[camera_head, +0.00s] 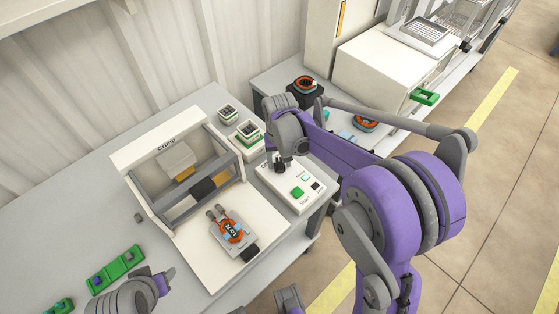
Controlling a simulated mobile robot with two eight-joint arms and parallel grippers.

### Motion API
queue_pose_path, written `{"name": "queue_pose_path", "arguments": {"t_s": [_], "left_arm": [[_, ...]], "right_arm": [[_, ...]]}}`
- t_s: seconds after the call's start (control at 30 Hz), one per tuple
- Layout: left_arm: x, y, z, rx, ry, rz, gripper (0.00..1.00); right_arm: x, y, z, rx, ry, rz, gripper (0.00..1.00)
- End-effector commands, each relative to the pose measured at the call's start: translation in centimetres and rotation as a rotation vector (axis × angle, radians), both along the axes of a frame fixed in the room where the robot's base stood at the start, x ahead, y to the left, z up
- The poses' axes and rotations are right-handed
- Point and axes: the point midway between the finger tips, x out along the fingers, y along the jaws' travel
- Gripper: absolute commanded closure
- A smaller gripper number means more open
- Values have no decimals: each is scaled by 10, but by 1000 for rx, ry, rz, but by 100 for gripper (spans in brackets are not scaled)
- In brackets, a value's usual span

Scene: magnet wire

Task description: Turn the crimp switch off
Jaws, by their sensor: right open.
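The crimp machine (170,157), a white housing marked "Crimp" with a grey frame, stands on the grey table. Its white control box (308,200) is at its right, with a green Start button (297,192), a small pale green light or button (305,177) and a black part (316,187). My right gripper (279,166) points down over the back left corner of this box, beside a partly covered label. The crimp switch cannot be made out there; the gripper hides that corner. Contact cannot be told. My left gripper (152,281) is at the bottom left, only partly visible, away from the box.
An orange part sits in a grey fixture (231,232) on the machine's white base. Green trays (116,268) lie at the left. Small green-and-white holders (248,133) stand behind the control box. A second table at the back holds a black block (304,95) with an orange part.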

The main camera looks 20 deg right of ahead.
Motion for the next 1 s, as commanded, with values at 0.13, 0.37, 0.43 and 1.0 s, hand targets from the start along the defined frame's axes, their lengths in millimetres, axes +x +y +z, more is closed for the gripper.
{"name": "queue_pose_path", "arguments": {"t_s": [0.13,0.37,0.43,1.0], "left_arm": [[0,0,0,0,0,0,50],[0,0,0,0,0,0,50],[0,0,0,0,0,0,50],[0,0,-1,0,0,0,50]], "right_arm": [[0,0,0,0,0,0,45],[0,0,0,0,0,0,81],[0,0,0,0,0,0,94],[0,0,1,0,0,63,100]]}}
